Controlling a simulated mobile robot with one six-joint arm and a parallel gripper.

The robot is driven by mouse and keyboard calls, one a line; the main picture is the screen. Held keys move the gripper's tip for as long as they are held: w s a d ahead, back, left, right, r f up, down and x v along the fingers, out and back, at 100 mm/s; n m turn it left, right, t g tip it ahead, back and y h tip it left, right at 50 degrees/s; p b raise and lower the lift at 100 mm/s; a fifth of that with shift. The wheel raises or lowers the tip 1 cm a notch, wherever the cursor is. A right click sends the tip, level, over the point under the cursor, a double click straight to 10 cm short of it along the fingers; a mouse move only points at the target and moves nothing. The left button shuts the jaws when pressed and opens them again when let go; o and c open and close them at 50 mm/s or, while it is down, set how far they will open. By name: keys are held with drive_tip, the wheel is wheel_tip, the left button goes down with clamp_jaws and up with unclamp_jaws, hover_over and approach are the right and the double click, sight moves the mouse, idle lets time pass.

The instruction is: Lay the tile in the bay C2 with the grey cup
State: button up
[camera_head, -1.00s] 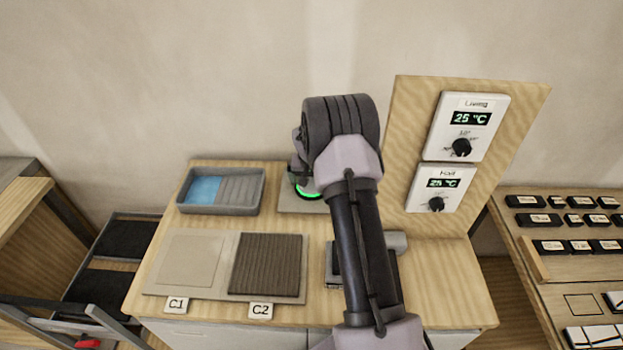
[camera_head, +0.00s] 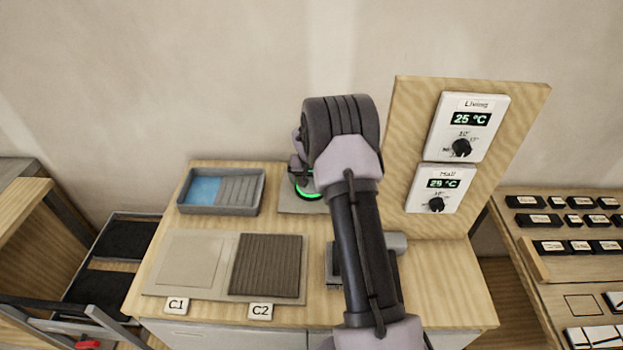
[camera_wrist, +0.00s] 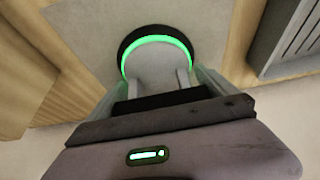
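The cup (camera_wrist: 157,60) shows in the wrist view as a grey body with a dark rim and a lit green ring. It rests on a flat grey-beige tile (camera_wrist: 85,38). My gripper (camera_wrist: 160,97) is at the cup's handle, with a finger at each side, and appears shut on it. In the head view my arm hides most of the cup, and the tile (camera_head: 290,205) shows at the back middle of the bench. Bay C2 (camera_head: 267,265) is a dark ribbed square at the front, marked by the C2 label (camera_head: 261,311). It holds no tile.
Bay C1 (camera_head: 188,259), left of C2, has a smooth beige surface. A grey tray (camera_head: 221,210) with a blue part stands at the back left. A grey object (camera_head: 397,243) is partly behind my arm. A wooden panel with two thermostats (camera_head: 468,128) rises at the right.

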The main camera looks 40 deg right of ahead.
drive_tip(key=shift+r, duration=0.1)
drive_tip(key=p+v, duration=0.2)
drive_tip(key=v, duration=1.5)
drive_tip(key=shift+a+r, duration=0.2)
drive_tip(key=s+a+r+n+t+y+b, duration=0.1)
drive_tip(key=s+a+r+b, duration=0.25)
drive_tip(key=s+a, duration=0.4)
drive_tip(key=s+a+r+t+y+b, duration=0.1)
drive_tip(key=s+a+r+b, duration=0.3)
drive_tip(key=a, duration=0.6)
drive_tip(key=s+a+f+n+y+b, duration=0.1)
drive_tip(key=s+a+f+b, duration=0.1)
drive_tip(key=s+a, duration=0.3)
drive_tip(key=s+a+f+n+y+b, duration=0.1)
drive_tip(key=s+a+f+b, duration=0.2)
drive_tip(key=s, duration=0.9)
drive_tip(key=a, duration=0.3)
drive_tip(key=shift+s+a+y, duration=0.3)
drive_tip(key=shift+s, duration=0.1)
